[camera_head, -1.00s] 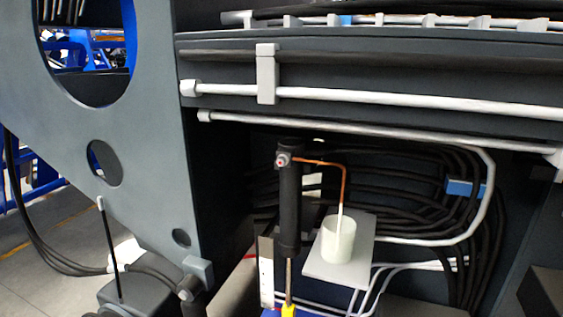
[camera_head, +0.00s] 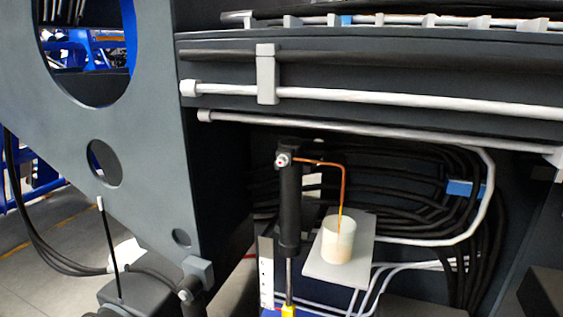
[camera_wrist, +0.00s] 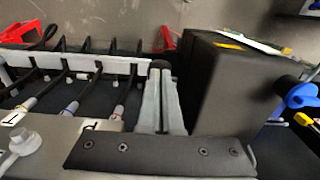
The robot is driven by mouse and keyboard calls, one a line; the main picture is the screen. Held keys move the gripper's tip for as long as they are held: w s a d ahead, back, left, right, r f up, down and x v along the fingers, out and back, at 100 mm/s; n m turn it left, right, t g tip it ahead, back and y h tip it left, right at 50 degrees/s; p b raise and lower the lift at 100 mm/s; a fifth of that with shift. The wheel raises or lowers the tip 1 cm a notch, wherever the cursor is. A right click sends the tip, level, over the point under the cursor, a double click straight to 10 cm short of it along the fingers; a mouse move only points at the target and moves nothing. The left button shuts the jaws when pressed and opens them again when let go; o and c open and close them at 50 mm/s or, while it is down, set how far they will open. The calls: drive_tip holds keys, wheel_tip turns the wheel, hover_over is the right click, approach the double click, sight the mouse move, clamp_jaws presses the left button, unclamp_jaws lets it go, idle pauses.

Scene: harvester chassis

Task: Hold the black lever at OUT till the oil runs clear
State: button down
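In the wrist view, two grey fingers of my gripper (camera_wrist: 160,100) stand close together at the black lever (camera_wrist: 160,65). Its dark rounded end shows at their tips; the rest is hidden. My gripper looks shut on it. The OUT marking cannot be read here. In the head view, a copper tube (camera_head: 343,185) runs from the top of a black cylinder (camera_head: 289,205) and bends down over a cup (camera_head: 338,243). A thin amber-yellow stream of oil (camera_head: 341,215) falls into the cup, which looks cream-coloured. My gripper is not in the head view.
The cup stands on a grey plate (camera_head: 362,235) beside the cylinder. Black hoses (camera_head: 440,200) loop behind it. In the wrist view, a black box (camera_wrist: 222,90) stands close to the right of the fingers, and several hose ends (camera_wrist: 75,105) lie left.

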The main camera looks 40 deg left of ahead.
wheel_tip(320, 180, up, 8)
drive_tip(key=p, duration=0.5)
drive_tip(key=shift+f, duration=0.25)
wheel_tip(320, 180, up, 17)
drive_tip(key=s+a+f+m+t, duration=0.1)
drive_tip(key=s+a+m+t, duration=0.1)
drive_tip(key=s+a, duration=0.4)
drive_tip(key=s+a+f+m+t, duration=0.1)
drive_tip(key=s+a, duration=0.5)
drive_tip(key=s, duration=0.7)
drive_tip(key=m+t, duration=0.1)
drive_tip(key=t, duration=0.1)
drive_tip(key=shift+a+f+t, duration=0.15)
drive_tip(key=shift+f+t, duration=0.15)
drive_tip(key=shift+a, duration=0.2)
